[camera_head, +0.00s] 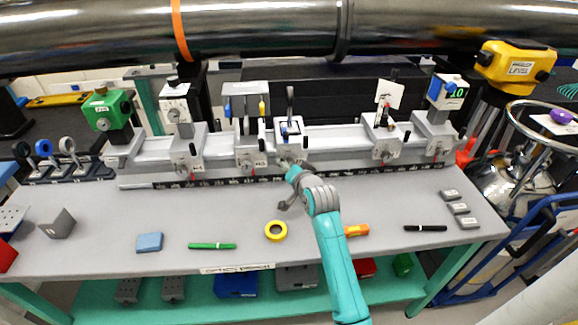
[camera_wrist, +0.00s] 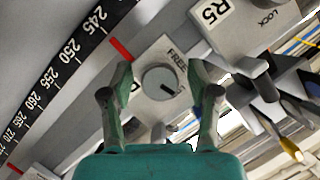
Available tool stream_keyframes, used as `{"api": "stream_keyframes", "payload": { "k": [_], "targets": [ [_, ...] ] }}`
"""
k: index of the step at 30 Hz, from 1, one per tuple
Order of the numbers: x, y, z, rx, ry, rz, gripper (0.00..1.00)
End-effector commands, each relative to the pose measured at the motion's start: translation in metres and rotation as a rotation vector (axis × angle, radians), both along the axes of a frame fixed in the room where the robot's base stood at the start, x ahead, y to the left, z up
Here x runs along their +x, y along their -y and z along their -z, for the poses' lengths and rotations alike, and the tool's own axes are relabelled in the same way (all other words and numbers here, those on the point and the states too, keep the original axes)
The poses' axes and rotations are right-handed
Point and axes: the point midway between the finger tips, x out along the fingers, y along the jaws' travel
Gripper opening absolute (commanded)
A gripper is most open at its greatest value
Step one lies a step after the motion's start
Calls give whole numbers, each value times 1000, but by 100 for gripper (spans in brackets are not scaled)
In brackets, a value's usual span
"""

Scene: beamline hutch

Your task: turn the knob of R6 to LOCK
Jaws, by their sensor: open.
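A round grey knob (camera_wrist: 159,80) sits on a light plate with FREE printed near its upper right edge. A dark mark on the knob points to the lower right. The rider's own number is mostly hidden behind my left finger, so I cannot read R6. My gripper (camera_wrist: 161,76) is open, with one finger on each side of the knob; I cannot tell whether they touch it. In the head view my gripper (camera_head: 288,166) is at the front of a middle rider (camera_head: 290,128) on the rail, and hides its knob.
A neighbouring rider marked R5 (camera_wrist: 210,13) is close at the upper right, with a dark lever (camera_wrist: 262,84) beside the right finger. The scale strip (camera_wrist: 62,68) runs at left. Other riders (camera_head: 250,150) stand along the rail. A yellow tape ring (camera_head: 276,231) lies on the bench.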

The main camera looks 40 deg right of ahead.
Motion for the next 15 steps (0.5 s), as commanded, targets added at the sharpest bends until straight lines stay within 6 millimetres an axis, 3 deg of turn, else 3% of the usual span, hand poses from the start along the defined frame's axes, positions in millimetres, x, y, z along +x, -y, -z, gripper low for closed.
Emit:
{"api": "stream_keyframes", "payload": {
  "k": [3, 10, 15],
  "targets": [
    [0, 0, 0, 0, 0, 0, 58],
    [0, 0, 0, 0, 0, 0, 1],
    [-1, 0, 1, 30, 18, 1, 0]
  ]
}}
